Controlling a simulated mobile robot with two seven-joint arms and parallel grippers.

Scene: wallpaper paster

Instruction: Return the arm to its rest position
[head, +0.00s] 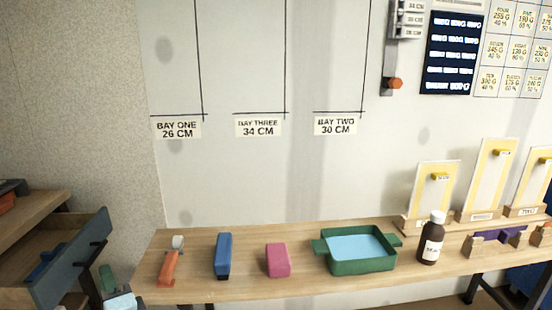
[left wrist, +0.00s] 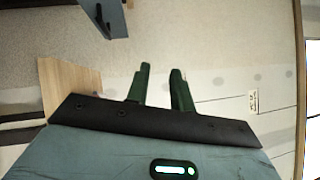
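My left gripper (head: 108,279) is at the lower left of the head view, partly cut off by the bottom edge, between the open drawer and the left end of the bench. In the left wrist view its two dark green fingers (left wrist: 160,72) stand apart with nothing between them, pointing toward the wall and floor. My right gripper is not in view.
An open grey-blue drawer (head: 75,262) juts out close to my left gripper. The wooden bench (head: 200,288) holds an orange tool (head: 169,268), blue block (head: 223,254), pink block (head: 278,260), green tray (head: 364,265) of blue liquid and brown bottle (head: 432,240).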

